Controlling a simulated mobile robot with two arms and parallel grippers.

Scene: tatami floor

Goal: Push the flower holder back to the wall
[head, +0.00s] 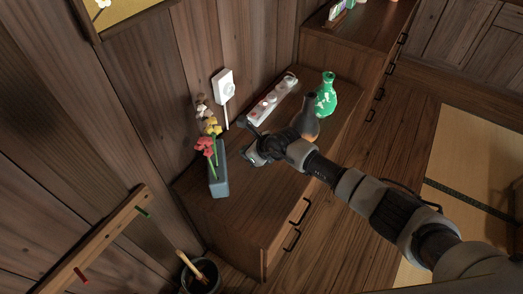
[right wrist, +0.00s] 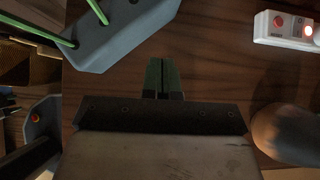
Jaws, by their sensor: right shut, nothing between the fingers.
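In the right wrist view the holder (right wrist: 125,38) lies at the upper left with green stems. My right gripper (head: 252,152) is just right of the holder, low over the cabinet top. Its fingers (right wrist: 163,78) are shut and empty, apart from the holder in the wrist view. My left gripper is not in view.
A dark vase with an orange base (head: 311,118) and a green vase (head: 326,95) stand behind my right arm. A dark bucket (head: 201,274) stands on the floor.

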